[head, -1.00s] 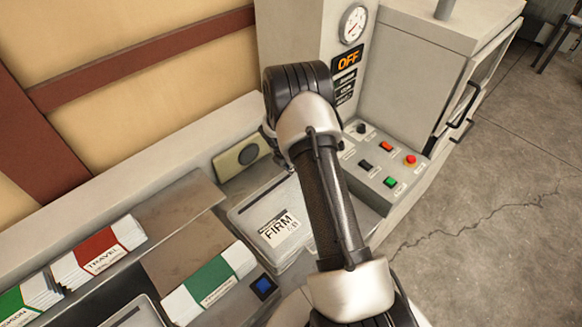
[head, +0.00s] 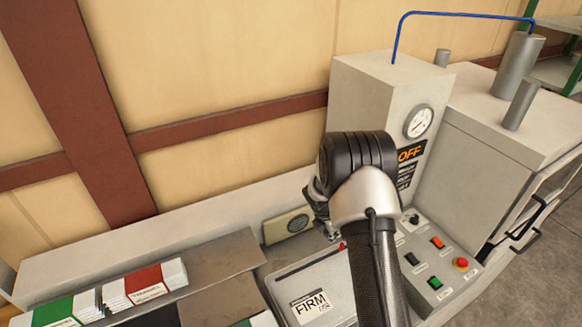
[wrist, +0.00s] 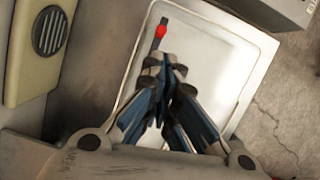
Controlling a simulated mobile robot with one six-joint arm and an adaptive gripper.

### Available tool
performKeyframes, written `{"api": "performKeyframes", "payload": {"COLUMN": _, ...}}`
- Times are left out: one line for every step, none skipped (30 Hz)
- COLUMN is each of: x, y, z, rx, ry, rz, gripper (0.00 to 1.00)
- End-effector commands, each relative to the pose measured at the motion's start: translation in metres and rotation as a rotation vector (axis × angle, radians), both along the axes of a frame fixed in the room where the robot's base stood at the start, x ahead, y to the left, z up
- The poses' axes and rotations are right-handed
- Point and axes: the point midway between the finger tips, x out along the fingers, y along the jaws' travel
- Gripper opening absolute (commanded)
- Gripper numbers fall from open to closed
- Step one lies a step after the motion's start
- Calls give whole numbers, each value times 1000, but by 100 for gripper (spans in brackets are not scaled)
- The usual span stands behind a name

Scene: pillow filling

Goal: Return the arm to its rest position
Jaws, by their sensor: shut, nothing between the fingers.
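My arm (head: 378,265) rises from the bottom of the head view, and its elbow stands in front of the control column. My gripper (wrist: 165,65) shows in the wrist view with its fingers together and nothing between them. It is above a pale panel (wrist: 225,65) with a red-knobbed slider (wrist: 161,31). In the head view the gripper is mostly hidden behind the arm. The same panel (head: 290,283), labelled FIRM, lies left of the arm there.
A machine column (head: 372,95) with a gauge and an OFF sign stands behind the arm. A button panel (head: 436,257) is to its right. A beige speaker box (head: 288,226) is at the wall. Stacks of cards (head: 145,286) lie at lower left.

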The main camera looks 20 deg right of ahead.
Motion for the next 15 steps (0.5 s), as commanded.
{"api": "performKeyframes", "payload": {"x": 0, "y": 0, "z": 0, "rx": 0, "ry": 0, "rz": -1, "gripper": 0}}
{"api": "performKeyframes", "payload": {"x": 0, "y": 0, "z": 1, "rx": 1, "ry": -2, "rz": -3, "gripper": 0}}
{"api": "performKeyframes", "payload": {"x": 1, "y": 1, "z": 4, "rx": 1, "ry": -8, "rz": -11, "gripper": 0}}
{"api": "performKeyframes", "payload": {"x": 1, "y": 2, "z": 8, "rx": 2, "ry": -15, "rz": -23, "gripper": 0}}
{"api": "performKeyframes", "payload": {"x": 1, "y": 3, "z": 13, "rx": 4, "ry": -25, "rz": -41, "gripper": 0}}
{"api": "performKeyframes", "payload": {"x": 1, "y": 5, "z": 22, "rx": 8, "ry": -42, "rz": -73, "gripper": 0}}
{"api": "performKeyframes", "payload": {"x": 0, "y": 7, "z": 31, "rx": 12, "ry": -57, "rz": -104, "gripper": 0}}
{"api": "performKeyframes", "payload": {"x": -2, "y": 10, "z": 41, "rx": 16, "ry": -74, "rz": -142, "gripper": 0}}
{"api": "performKeyframes", "payload": {"x": -4, "y": 15, "z": 56, "rx": 26, "ry": -101, "rz": -197, "gripper": 0}}
{"api": "performKeyframes", "payload": {"x": -8, "y": 19, "z": 68, "rx": 35, "ry": -124, "rz": -244, "gripper": 0}}
{"api": "performKeyframes", "payload": {"x": -12, "y": 23, "z": 80, "rx": 45, "ry": -145, "rz": -294, "gripper": 0}}
{"api": "performKeyframes", "payload": {"x": -19, "y": 29, "z": 96, "rx": 60, "ry": -176, "rz": -362, "gripper": 0}}
{"api": "performKeyframes", "payload": {"x": -25, "y": 34, "z": 106, "rx": 72, "ry": -196, "rz": -413, "gripper": 0}}
{"api": "performKeyframes", "payload": {"x": -31, "y": 38, "z": 117, "rx": 85, "ry": -218, "rz": -463, "gripper": 0}}
{"api": "performKeyframes", "payload": {"x": -41, "y": 45, "z": 131, "rx": 103, "ry": -245, "rz": -530, "gripper": 0}}
